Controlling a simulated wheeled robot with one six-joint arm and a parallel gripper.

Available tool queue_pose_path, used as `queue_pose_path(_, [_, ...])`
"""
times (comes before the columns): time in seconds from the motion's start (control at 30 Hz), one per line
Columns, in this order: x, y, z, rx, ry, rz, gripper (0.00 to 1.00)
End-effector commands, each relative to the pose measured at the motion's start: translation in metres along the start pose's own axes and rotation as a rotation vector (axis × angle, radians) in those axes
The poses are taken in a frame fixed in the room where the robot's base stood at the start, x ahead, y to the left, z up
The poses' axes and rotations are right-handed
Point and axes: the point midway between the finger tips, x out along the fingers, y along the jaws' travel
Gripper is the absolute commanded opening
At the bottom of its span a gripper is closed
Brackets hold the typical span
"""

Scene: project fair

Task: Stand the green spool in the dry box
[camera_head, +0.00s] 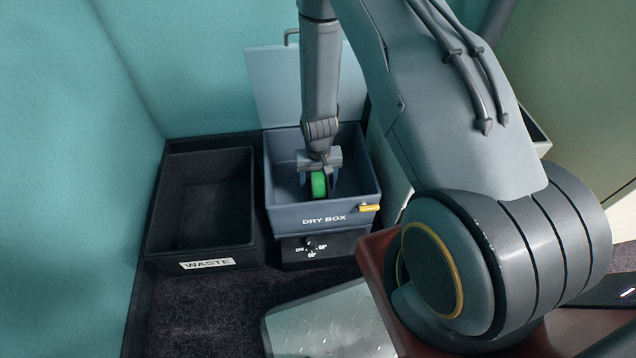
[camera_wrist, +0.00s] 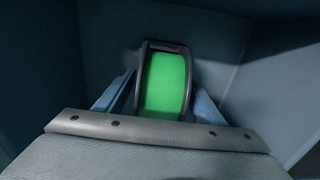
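The green spool (camera_head: 318,184) has a bright green winding between dark flanges. It stands on edge inside the dry box (camera_head: 309,217), a grey-blue open box labelled DRY BOX. My gripper (camera_head: 319,180) reaches down into the box from above, with one blue finger on each side of the spool. In the wrist view the spool (camera_wrist: 166,82) sits between the fingertips, which appear to press on its flanges. The spool's underside is hidden, so I cannot tell whether it touches the box floor.
The dry box's lid (camera_head: 277,85) stands open at the back. A black waste bin (camera_head: 208,262) is on the left. A dial panel (camera_head: 311,248) is below the box front. A patterned metal plate (camera_head: 330,320) lies in front. My arm covers much of the right.

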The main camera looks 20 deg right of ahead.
Motion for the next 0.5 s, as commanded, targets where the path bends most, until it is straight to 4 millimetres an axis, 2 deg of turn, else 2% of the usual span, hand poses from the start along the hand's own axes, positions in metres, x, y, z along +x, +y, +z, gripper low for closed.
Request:
queue_pose_path(0.27, [-0.003,0.0,0.0,0.0,0.0,0.0,0.62])
queue_pose_path(0.37, [-0.013,0.0,0.0,0.0,0.001,0.0,0.62])
queue_pose_path(0.5, [-0.037,0.0,0.0,0.0,0.001,0.0,0.62])
